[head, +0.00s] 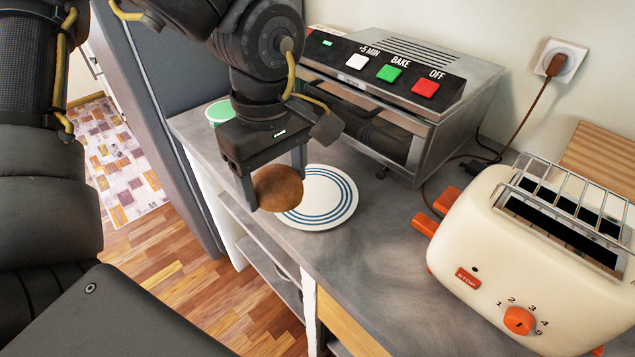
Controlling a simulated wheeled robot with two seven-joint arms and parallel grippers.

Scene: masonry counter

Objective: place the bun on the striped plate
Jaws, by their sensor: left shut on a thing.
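A brown bun (279,188) is held between the fingers of my left gripper (274,185). The gripper is shut on it and points down. The striped plate (330,204), white with blue rings, lies on the grey counter near its front edge. In the head view the bun overlaps the plate's left part and hides some of it. The bun appears to be above the counter, but its exact height over the plate is hard to tell. My right gripper is not in view.
A toaster oven (415,140) stands behind the plate. A cream toaster (470,235) with orange levers stands at the right. A green-topped round item (219,112) is behind the gripper. The counter (370,285) in front of the toaster is clear.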

